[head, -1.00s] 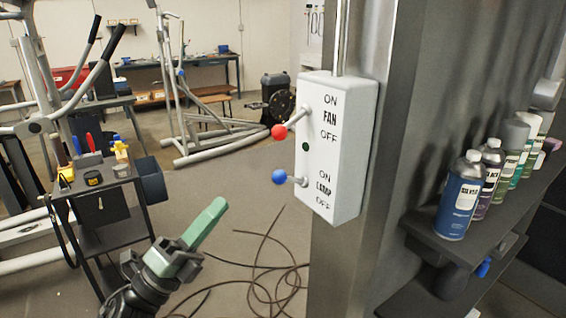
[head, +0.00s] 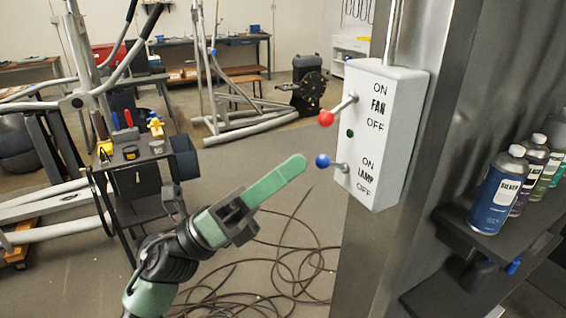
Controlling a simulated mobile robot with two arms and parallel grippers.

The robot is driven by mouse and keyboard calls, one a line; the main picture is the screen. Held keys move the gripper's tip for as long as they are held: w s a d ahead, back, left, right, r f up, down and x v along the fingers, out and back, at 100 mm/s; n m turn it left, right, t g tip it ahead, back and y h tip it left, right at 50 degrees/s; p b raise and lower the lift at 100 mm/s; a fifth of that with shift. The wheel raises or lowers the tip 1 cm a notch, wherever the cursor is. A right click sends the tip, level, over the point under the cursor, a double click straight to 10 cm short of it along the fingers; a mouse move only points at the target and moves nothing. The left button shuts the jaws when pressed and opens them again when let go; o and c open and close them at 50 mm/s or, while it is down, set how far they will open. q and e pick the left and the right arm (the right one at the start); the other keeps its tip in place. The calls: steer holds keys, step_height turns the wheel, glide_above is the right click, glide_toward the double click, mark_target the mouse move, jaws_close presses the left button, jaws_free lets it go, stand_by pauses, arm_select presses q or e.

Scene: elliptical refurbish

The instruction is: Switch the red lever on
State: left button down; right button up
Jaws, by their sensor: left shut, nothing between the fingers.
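The red lever (head: 326,118) sticks out to the left from the upper part of a white switch box (head: 383,135), at the FAN label between ON and OFF. It tilts slightly down toward its red ball end. The blue lever (head: 323,161) sticks out below it at the LAMP label. My left gripper (head: 292,169) is shut and empty, its green fingers pointing up and right. Its tip is left of the blue ball and below the red ball, apparently apart from both. My right gripper is not in view.
The box is fixed to a metal column (head: 425,110). Right of it, a dark shelf (head: 470,230) holds several spray cans (head: 500,190). A tool cart (head: 140,165) stands at left. Cables (head: 290,265) lie on the floor. Exercise frames stand behind.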

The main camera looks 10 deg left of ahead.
mark_target(339, 110)
arm_select(q)
steer(key=p+x, duration=0.2)
steer(key=x, duration=0.4)
steer(key=shift+d+r, duration=0.2)
steer(key=shift+w+p, duration=0.15)
steer(key=shift+p, duration=0.25)
